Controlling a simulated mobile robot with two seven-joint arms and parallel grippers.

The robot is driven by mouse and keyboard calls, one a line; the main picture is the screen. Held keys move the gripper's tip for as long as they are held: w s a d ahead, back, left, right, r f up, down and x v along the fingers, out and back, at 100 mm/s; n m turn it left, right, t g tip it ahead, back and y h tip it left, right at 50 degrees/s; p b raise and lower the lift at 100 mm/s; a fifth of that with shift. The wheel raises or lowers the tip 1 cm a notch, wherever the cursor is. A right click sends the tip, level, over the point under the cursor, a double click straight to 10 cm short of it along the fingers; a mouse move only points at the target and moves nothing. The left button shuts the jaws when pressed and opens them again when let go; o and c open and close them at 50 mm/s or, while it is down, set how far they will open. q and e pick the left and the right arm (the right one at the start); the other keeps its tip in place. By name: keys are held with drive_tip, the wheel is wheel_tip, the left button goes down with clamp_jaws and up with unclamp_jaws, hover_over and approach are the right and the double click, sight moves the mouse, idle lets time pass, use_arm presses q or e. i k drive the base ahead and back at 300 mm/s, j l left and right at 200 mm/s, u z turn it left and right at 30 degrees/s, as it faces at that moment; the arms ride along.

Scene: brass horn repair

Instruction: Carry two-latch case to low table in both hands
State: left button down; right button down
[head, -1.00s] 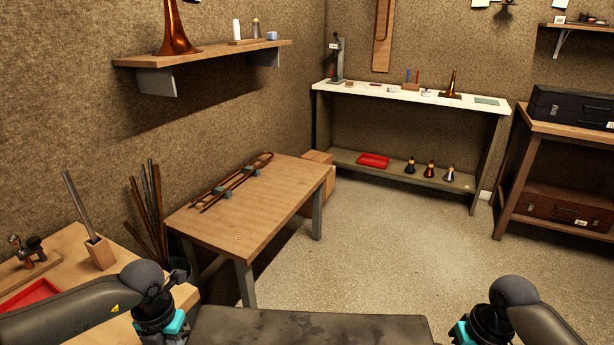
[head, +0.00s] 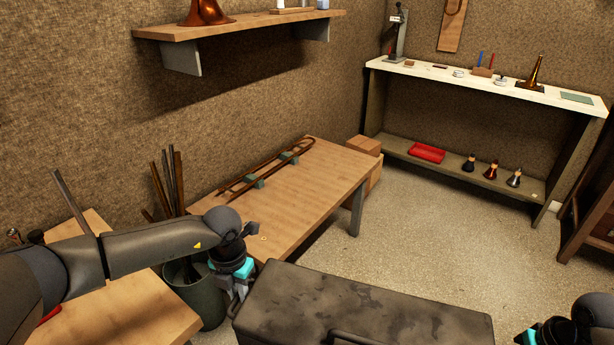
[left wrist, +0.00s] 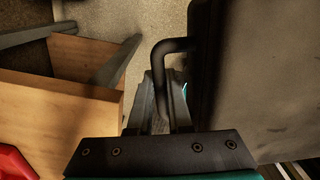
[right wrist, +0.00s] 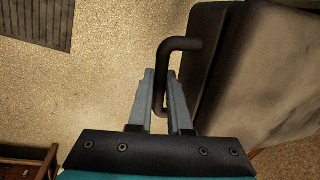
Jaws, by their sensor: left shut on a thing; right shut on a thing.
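The two-latch case (head: 370,305) is a dark grey, stained box held in front of me at the bottom of the head view. Its latches do not show. My left gripper (head: 238,290) is shut on the handle at its left end; that black bar handle (left wrist: 172,75) shows between the fingers in the left wrist view. My right gripper (right wrist: 160,100) is shut on the other end handle (right wrist: 166,70) in the right wrist view. The low table (head: 310,205) is wooden, just beyond the case to the left, with a long brass slide (head: 265,168) on green blocks along its back.
A bin of rods (head: 205,300) and a wooden bench (head: 140,310) stand at the left. A wall shelf (head: 240,30) hangs above the table. A white-topped bench (head: 480,85) is at the back right. Floor (head: 430,225) right of the table is clear.

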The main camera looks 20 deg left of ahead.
sight(307, 187)
drive_tip(key=i+z, duration=0.25)
drive_tip(key=i, duration=1.15)
drive_tip(key=i+u, duration=0.2)
drive_tip(key=i, duration=0.5)
drive_tip(key=i+u, duration=0.6)
drive_tip(key=i, duration=0.15)
drive_tip(key=i+u, duration=0.25)
drive_tip(key=u, duration=0.15)
drive_tip(key=i+l+u, duration=0.1)
drive_tip(key=i+u, duration=0.15)
drive_tip(key=u, duration=1.05)
